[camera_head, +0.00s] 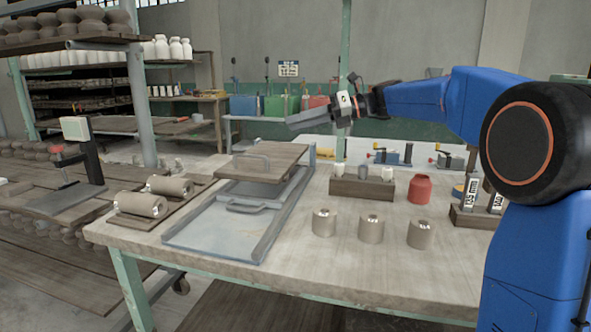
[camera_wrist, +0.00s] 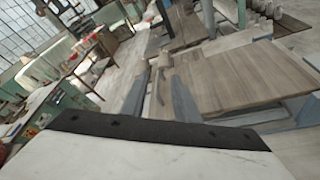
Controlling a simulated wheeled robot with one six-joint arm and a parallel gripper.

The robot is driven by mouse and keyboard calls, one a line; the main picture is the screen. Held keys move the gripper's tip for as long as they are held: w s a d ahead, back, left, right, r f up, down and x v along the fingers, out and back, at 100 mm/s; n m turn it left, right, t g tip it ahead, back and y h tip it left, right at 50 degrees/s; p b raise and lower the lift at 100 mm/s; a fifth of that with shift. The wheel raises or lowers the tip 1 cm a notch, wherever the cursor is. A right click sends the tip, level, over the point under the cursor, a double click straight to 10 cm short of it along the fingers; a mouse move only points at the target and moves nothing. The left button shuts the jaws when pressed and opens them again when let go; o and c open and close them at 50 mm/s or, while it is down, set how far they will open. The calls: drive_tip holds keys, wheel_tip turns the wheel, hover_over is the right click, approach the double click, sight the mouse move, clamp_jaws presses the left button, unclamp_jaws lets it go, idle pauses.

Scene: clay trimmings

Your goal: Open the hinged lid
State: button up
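No hinge can be made out. My gripper (camera_head: 290,122) is in the air above and behind the board, pointing left, apart from it. In the wrist view the board (camera_wrist: 240,75) fills the right side, and my two grey fingers stand apart with nothing between them.
Clay rolls on a board (camera_head: 165,187) lie left of the frame. Several clay cylinders (camera_head: 371,228), a block with small pots (camera_head: 362,188) and a red jar (camera_head: 420,189) stand to the right. A shelf post (camera_head: 140,105) rises at the back left. The table front is clear.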

drive_tip(key=shift+s+a+f+n+t+h, duration=0.25)
drive_tip(key=shift+s+f+n, duration=0.3)
drive_tip(key=shift+f, duration=1.45)
drive_tip(key=shift+s+a+f+n+t+h, duration=0.1)
drive_tip(key=shift+s+f+n+t, duration=0.4)
drive_tip(key=shift+f, duration=1.55)
drive_tip(key=shift+s+a+f+n+t+h, duration=0.2)
drive_tip(key=shift+s+f+n, duration=0.45)
drive_tip(key=shift+f, duration=1.35)
wheel_tip(320, 180, up, 20)
hover_over(285, 171)
drive_tip(key=s+d, duration=0.2)
drive_tip(key=s, duration=0.2)
drive_tip(key=shift+s+a+r, duration=0.2)
drive_tip(key=shift+s+r, duration=0.05)
drive_tip(key=shift+r, duration=0.05)
